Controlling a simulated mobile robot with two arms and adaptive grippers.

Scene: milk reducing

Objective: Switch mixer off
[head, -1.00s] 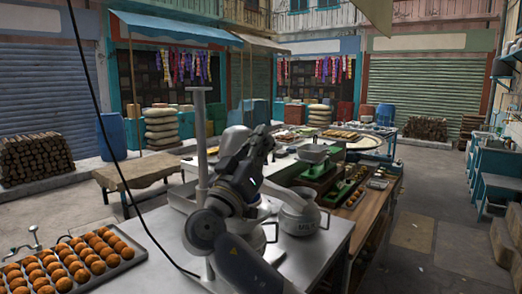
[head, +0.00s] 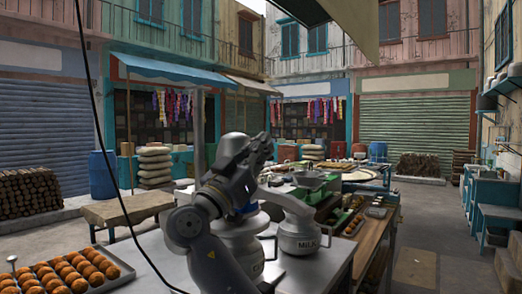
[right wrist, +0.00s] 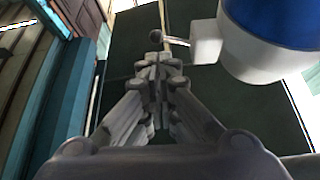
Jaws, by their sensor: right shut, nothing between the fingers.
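My right gripper (head: 263,146) is raised over the metal table in the head view, its fingers closed and empty. The lever sticks out from the left side of a white and blue body (right wrist: 265,45), which looks like the mixer. In the head view my arm covers part of the table, and I cannot clearly make out the mixer there. My left gripper is out of view.
A tray (head: 122,270) of round brown pastries lies at the left front. A low bench (head: 128,205) stands behind. A dark cable hangs on the left.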

